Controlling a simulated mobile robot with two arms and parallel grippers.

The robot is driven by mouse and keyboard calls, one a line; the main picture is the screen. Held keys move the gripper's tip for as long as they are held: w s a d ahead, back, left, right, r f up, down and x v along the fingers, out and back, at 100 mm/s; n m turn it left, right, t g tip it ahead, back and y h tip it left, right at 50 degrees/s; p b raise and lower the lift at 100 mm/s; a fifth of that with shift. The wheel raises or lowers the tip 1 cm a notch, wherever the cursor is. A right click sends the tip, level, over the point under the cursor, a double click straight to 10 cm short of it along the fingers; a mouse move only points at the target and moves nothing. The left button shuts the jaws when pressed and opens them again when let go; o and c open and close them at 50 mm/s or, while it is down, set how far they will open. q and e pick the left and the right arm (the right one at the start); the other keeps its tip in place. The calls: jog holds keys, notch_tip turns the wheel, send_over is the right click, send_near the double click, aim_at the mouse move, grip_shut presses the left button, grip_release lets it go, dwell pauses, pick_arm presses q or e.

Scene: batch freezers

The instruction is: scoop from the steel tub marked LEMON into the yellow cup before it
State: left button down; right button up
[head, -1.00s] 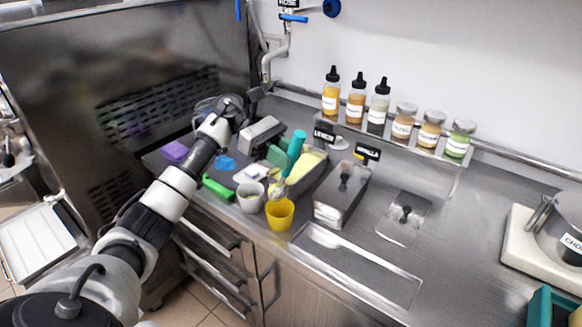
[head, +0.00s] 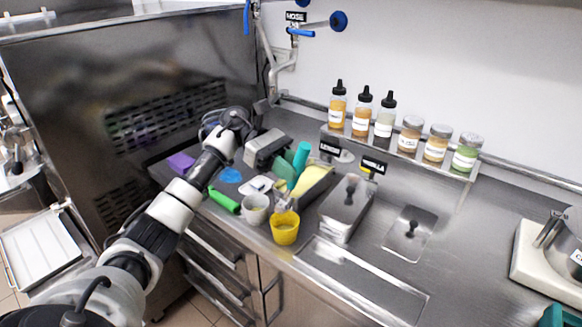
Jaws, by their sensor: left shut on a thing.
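The steel tub marked LEMON (head: 322,186) stands open on the counter with pale yellow content; its black sign is at its back. The yellow cup (head: 285,231) stands upright before it, near the counter's front edge. My left gripper (head: 285,168) is shut on the teal-handled scoop (head: 302,154), at the tub's left side. The scoop's lower end hangs just above the yellow cup's rim, with something yellowish at it; whether it touches the rim I cannot tell. The fingertips are partly hidden. My right gripper is not in view.
A whitish cup (head: 255,210) stands close left of the yellow cup. A green object (head: 224,201) lies further left. Bottles and jars (head: 411,134) line the back shelf. The right counter is mostly clear.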

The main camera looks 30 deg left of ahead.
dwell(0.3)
pick_arm(q)
jog(key=shift+b, duration=0.45)
jog(key=shift+d+r+y+p, duration=0.15)
jog(key=shift+d+y+p, duration=0.15)
jog(key=shift+p, duration=0.25)
jog(key=d+f+t+y+p, duration=0.1)
jog(key=d+f+y+p, duration=0.5)
jog(key=y, duration=0.6)
jog(key=d+p, duration=0.2)
jog(key=shift+s+d+f+y, duration=0.15)
jog(key=shift+s+d+y, duration=0.25)
jog(key=shift+d, duration=0.1)
